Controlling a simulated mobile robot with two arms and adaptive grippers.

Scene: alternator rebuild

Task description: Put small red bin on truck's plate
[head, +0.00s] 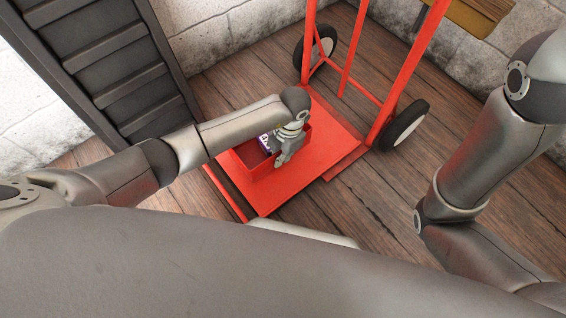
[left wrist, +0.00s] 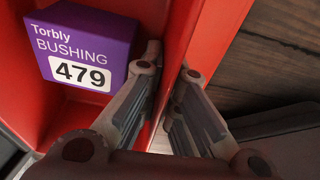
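The small red bin (head: 258,171) is over the left part of the truck's red plate (head: 322,150) in the head view. I cannot tell whether it rests on the plate or hangs just above it. A purple box (head: 264,143) marked "Torbly BUSHING 479" lies in the bin and shows clearly in the left wrist view (left wrist: 82,45). My left gripper (head: 283,157) points down at the bin's right side. In the left wrist view its fingers (left wrist: 168,72) pinch the bin's wall, one inside and one outside. My right arm shows at the right, its gripper out of view.
The red hand truck's frame (head: 404,78) rises behind the plate between two wheels (head: 403,126). A dark ribbed panel (head: 115,65) stands at the left. A wooden-topped item (head: 478,14) is at the top right. Bare plank floor lies right of the plate.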

